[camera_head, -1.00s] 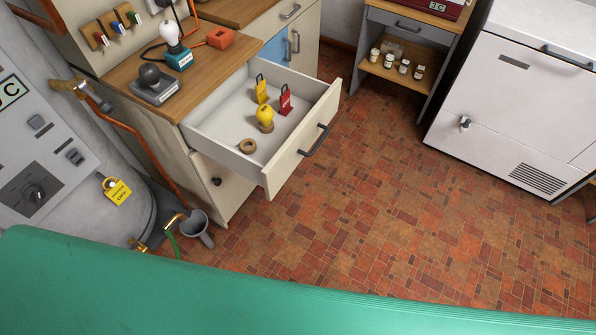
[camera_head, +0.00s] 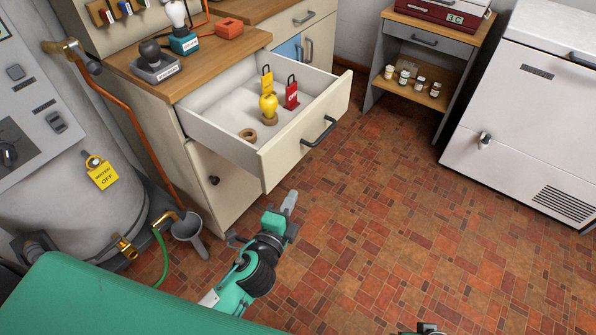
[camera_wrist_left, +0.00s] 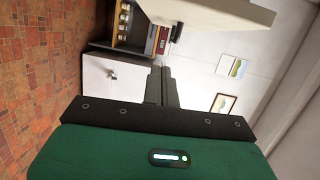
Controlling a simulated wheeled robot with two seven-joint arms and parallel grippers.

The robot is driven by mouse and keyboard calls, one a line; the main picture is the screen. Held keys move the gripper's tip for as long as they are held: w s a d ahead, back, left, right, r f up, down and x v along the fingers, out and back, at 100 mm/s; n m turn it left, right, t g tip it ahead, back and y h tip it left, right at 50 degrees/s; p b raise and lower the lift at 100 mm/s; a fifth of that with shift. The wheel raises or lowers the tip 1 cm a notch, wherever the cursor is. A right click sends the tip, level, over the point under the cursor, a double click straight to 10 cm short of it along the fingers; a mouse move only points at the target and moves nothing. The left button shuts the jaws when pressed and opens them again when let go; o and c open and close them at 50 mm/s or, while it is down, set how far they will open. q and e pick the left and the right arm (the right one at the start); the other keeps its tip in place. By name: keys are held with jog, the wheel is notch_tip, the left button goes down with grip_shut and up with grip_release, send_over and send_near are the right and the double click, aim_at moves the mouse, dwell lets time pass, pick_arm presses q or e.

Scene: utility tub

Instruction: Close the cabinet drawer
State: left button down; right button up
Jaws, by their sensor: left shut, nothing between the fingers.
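The cabinet drawer (camera_head: 305,130) is pulled well out of the beige cabinet (camera_head: 222,190), with a dark bar handle (camera_head: 318,131) on its front. My left gripper (camera_head: 289,203) is shut and empty, in front of and apart from the drawer front. Its closed fingers (camera_wrist_left: 162,87) show in the left wrist view, with the drawer's pale front panel (camera_wrist_left: 215,12) above them. Only a small dark part of my right arm (camera_head: 427,328) shows at the bottom edge.
A wooden worktop (camera_head: 215,65) above the drawer carries several devices. A grey tank with a yellow tag (camera_head: 101,173), a copper pipe and a funnel (camera_head: 188,228) stand left. A small shelf unit (camera_head: 430,45) and white freezer (camera_head: 530,110) stand right. The tiled floor between is clear.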

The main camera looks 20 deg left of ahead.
aim_at(292, 159)
pick_arm(q)
jog(key=shift+t, duration=0.3)
jog(key=w, duration=0.3)
jog(key=w+a+r, duration=0.1)
jog(key=w, duration=0.3)
jog(key=w+a+r, duration=0.1)
jog(key=w, duration=0.2)
jog(key=shift+w+a+r+p, duration=0.15)
jog(key=shift+w+a+p, duration=0.05)
jog(key=shift+w+p, duration=0.2)
pick_arm(e)
jog(key=shift+s+d+f, duration=0.1)
jog(key=shift+f, duration=0.25)
pick_arm(q)
jog(key=shift+a, duration=0.15)
pick_arm(e)
jog(key=shift+r, duration=0.1)
